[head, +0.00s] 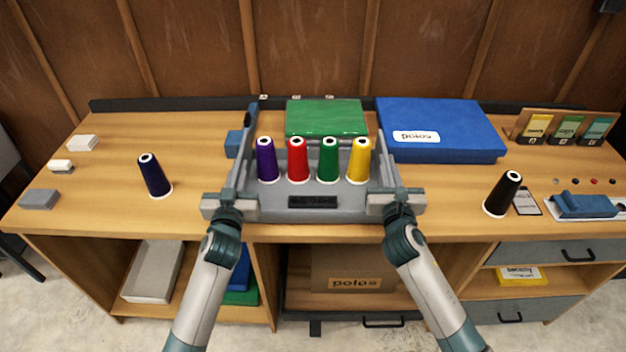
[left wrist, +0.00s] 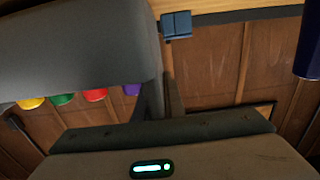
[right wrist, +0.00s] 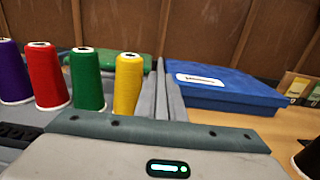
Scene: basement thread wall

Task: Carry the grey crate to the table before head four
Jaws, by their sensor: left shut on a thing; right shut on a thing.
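The grey crate (head: 345,208) is at the front middle of the wooden table (head: 110,205), near its front edge. It holds a purple cone (head: 266,160), a red cone (head: 297,160), a green cone (head: 328,160) and a yellow cone (head: 359,160), all upright in a row. My left gripper (head: 232,200) is shut on the crate's left side. My right gripper (head: 393,198) is shut on its right side. The right wrist view shows the yellow cone (right wrist: 128,85) close by. Whether the crate touches the tabletop is hard to tell.
A green box (head: 326,116) and a blue box (head: 440,128) lie behind the crate. A navy cone (head: 155,177) stands left and a black cone (head: 502,195) right. A blue device (head: 585,205) and a card stand (head: 568,128) are at the right. The wall is close behind.

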